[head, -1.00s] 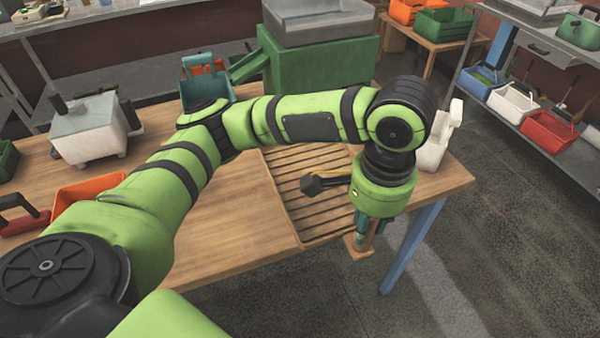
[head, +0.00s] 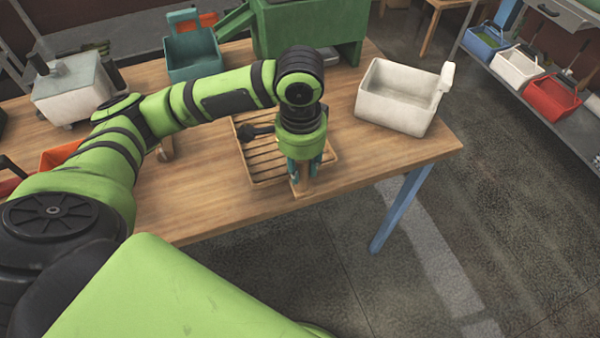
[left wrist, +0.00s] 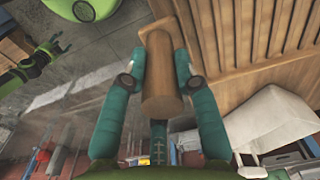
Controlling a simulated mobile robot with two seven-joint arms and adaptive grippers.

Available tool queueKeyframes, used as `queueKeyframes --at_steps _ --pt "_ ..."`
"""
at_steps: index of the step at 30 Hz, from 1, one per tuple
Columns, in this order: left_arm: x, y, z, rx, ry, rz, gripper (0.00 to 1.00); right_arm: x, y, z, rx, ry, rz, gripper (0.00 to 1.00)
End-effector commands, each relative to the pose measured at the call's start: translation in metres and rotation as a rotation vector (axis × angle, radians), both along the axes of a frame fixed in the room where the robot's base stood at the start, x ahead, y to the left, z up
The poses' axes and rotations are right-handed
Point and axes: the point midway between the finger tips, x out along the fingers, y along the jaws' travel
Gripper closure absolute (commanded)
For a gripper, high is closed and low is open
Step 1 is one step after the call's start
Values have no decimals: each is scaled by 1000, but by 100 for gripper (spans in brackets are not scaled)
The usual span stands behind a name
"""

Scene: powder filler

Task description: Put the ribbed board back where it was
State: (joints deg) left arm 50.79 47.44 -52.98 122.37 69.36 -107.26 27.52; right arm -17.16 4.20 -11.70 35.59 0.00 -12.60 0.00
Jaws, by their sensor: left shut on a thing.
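The ribbed board (head: 262,168) is light wood with parallel slats and a short handle (head: 298,187). In the head view it is over the right part of the wooden table, behind my left gripper (head: 306,178). The gripper points down and is shut on the handle. In the left wrist view the handle (left wrist: 160,85) lies between the teal fingers, with the slats (left wrist: 235,40) at upper right. I cannot tell whether the board touches the tabletop. My right gripper (left wrist: 58,46) shows small at the left of the wrist view, its fingers apart.
A dark-headed tool (head: 254,132) shows over the board's far left part. A white bin (head: 395,105) stands right of the board on the table (head: 225,215). A teal bin (head: 192,55) and green machine (head: 305,32) are behind. The front tabletop left of the board is bare.

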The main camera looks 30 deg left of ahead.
Motion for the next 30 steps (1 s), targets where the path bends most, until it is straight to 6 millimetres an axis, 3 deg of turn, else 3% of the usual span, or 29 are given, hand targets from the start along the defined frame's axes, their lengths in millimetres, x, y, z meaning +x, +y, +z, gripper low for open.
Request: queueKeyframes --at_steps 12,23,24,25,30 --pt "2 4 -41 1 -2 -1 100 4 -8 9 -10 -7 -4 37" --pt "2 4 -45 0 -1 -1 100 -2 -8 9 -11 4 -4 37" --pt "1 4 -46 -1 -1 -1 58 -2 -8 9 -11 4 -3 37" --pt "2 4 -46 -1 -1 -1 46 -2 -8 9 -11 4 -3 37" --pt "1 4 -45 -1 -1 -1 46 -2 -8 9 -10 4 -2 37"
